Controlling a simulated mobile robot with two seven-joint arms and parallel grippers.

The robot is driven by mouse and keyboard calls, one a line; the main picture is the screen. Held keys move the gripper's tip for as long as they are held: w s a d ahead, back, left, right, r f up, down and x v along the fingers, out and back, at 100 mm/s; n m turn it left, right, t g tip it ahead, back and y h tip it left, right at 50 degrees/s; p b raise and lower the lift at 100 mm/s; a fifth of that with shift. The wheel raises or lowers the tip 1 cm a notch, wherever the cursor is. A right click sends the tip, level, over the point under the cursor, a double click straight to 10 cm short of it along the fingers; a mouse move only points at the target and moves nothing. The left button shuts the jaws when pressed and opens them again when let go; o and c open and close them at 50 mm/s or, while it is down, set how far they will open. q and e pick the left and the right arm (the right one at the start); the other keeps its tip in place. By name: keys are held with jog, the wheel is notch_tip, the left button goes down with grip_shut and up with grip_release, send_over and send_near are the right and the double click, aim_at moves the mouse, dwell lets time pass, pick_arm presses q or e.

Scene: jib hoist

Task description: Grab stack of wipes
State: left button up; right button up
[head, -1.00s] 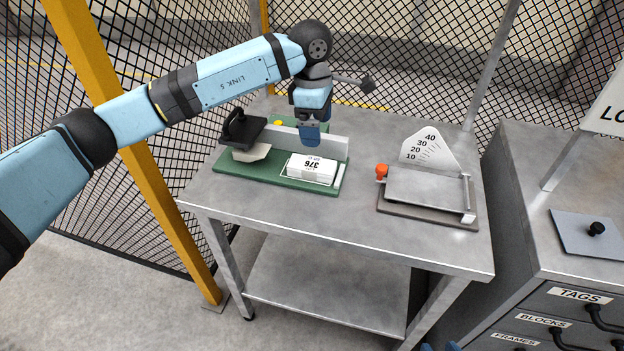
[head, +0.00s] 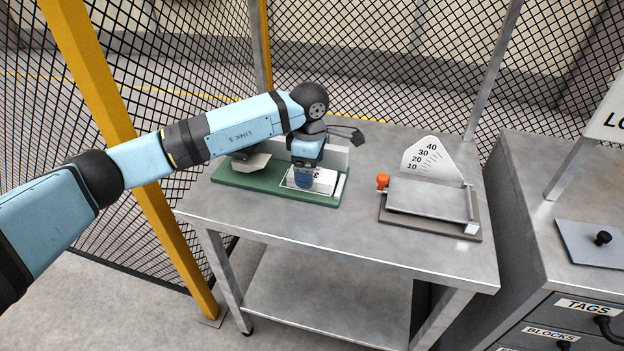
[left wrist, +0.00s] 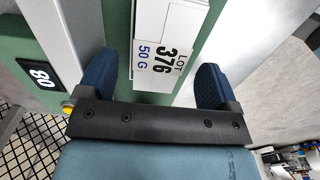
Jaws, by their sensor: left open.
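The stack of wipes (head: 323,181) looks like a white block with a printed label and lies on a green base (head: 246,184) on the metal table. In the left wrist view the stack (left wrist: 166,52) shows its label "LOT 376 50 G". My left gripper (head: 304,183) is over the stack and hides part of it in the head view. In the left wrist view the left gripper (left wrist: 155,84) is open, with one blue finger on each side of the label end. I cannot tell whether the fingers touch the stack. My right gripper is not in view.
A scale-like device (head: 428,200) with a tilted plate and an orange knob stands to the right on the table (head: 300,228). A drawer cabinet (head: 556,292) stands right; mesh fencing is behind.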

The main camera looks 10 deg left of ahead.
pick_arm(q)
notch_tip(320, 180, down, 3)
jog(key=shift+r, duration=0.15)
jog(key=c, duration=1)
jog(key=shift+r, duration=0.1)
jog(key=shift+c, duration=0.2)
